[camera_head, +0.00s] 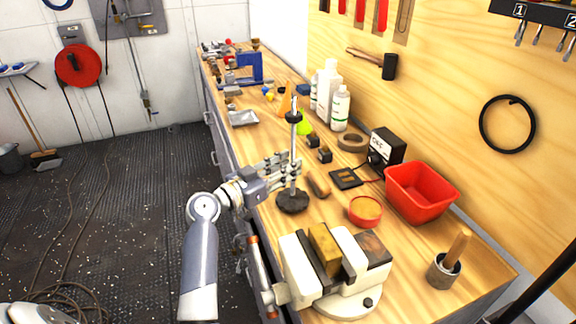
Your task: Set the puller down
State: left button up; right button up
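The puller (293,160) is a thin upright metal rod with a dark collar near its top and a dark round foot (292,202). It is upright over the wooden bench top, near the front edge. Whether its foot touches the wood is hard to tell. My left gripper (292,169) reaches in from the left at the middle of the rod, and its fingers appear shut on it. The fingertips partly overlap the rod. My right gripper is not in view.
A wooden handle (318,185) lies close right of the puller, with a red round tin (365,211) and a red bin (421,191) further right. A vise (340,296) stands nearer.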

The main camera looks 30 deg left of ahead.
pick_arm(q)
jog(key=b+v, duration=0.3)
jog(key=v, duration=0.8)
jog(key=shift+s+a, duration=0.1)
jog(key=shift+s, duration=0.05)
jog(key=shift+f, duration=0.1)
